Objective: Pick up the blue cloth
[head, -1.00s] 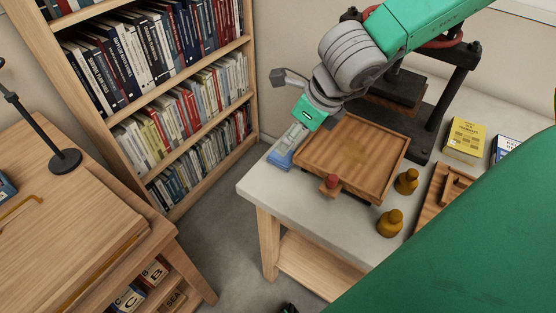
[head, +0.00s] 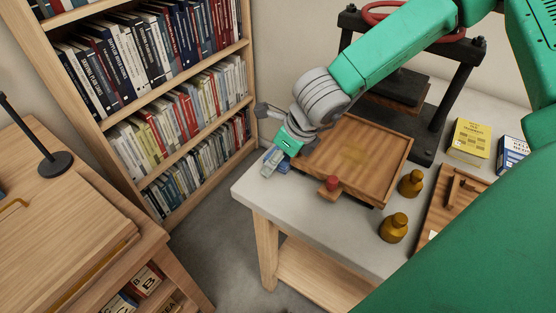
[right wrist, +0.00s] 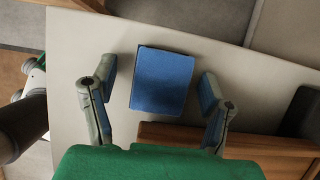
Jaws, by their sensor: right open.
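The blue cloth (right wrist: 163,80) is a flat, folded square on the pale tabletop. In the right wrist view it lies between the two spread fingers of my right gripper (right wrist: 158,72), with a gap on each side. In the head view my right gripper (head: 270,160) is at the table's far left corner, over the cloth, and hides most of it. My right gripper is open and holds nothing. My left gripper does not show.
Two brass weights (head: 393,228), a black press (head: 436,125) and books (head: 469,139) stand further right. A bookshelf (head: 186,136) stands to the left.

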